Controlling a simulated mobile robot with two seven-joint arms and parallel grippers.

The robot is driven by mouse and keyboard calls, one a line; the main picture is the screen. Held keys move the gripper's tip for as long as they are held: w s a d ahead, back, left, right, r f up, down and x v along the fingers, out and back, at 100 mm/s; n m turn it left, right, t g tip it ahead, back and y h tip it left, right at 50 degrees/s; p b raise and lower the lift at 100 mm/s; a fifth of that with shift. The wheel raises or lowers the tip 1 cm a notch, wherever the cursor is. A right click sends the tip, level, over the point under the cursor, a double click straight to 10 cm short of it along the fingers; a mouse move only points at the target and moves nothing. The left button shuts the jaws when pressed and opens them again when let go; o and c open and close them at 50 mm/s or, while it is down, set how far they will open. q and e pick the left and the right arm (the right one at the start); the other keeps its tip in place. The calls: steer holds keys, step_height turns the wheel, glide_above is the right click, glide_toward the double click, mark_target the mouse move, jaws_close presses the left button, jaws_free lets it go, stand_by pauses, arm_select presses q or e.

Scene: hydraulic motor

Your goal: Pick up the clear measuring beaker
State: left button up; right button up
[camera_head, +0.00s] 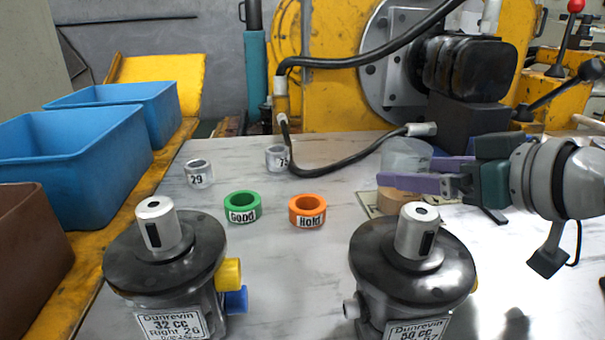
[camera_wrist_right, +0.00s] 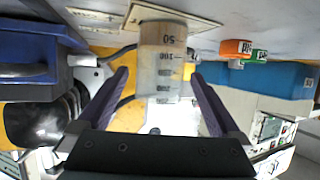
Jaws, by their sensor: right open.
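The clear measuring beaker (camera_head: 405,153) stands upright at the right of the table, with a tan part (camera_head: 391,201) at its foot. In the right wrist view the beaker (camera_wrist_right: 163,62) appears upside down, with dark scale marks. My right gripper (camera_head: 408,172) comes in from the right, its purple fingers level with the beaker. One finger crosses in front of the beaker; the other seems to reach behind it. In the wrist view my right gripper (camera_wrist_right: 160,76) is open, with a gap on each side of the beaker. My left gripper is not in view.
Two pump units (camera_head: 165,262) (camera_head: 412,268) stand at the front. Blue bins (camera_head: 70,165) stand left.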

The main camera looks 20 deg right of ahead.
steer(key=shift+x, duration=0.75)
steer(key=b+x, duration=0.1)
steer(key=x, duration=0.1)
steer(key=f+b+x, duration=0.1)
steer(key=b+x, duration=0.1)
steer(key=shift+f, duration=0.1)
steer(key=shift+w+b, duration=0.3)
steer(key=shift+w, duration=0.05)
steer(key=shift+s, duration=0.1)
steer(key=c, duration=1.4)
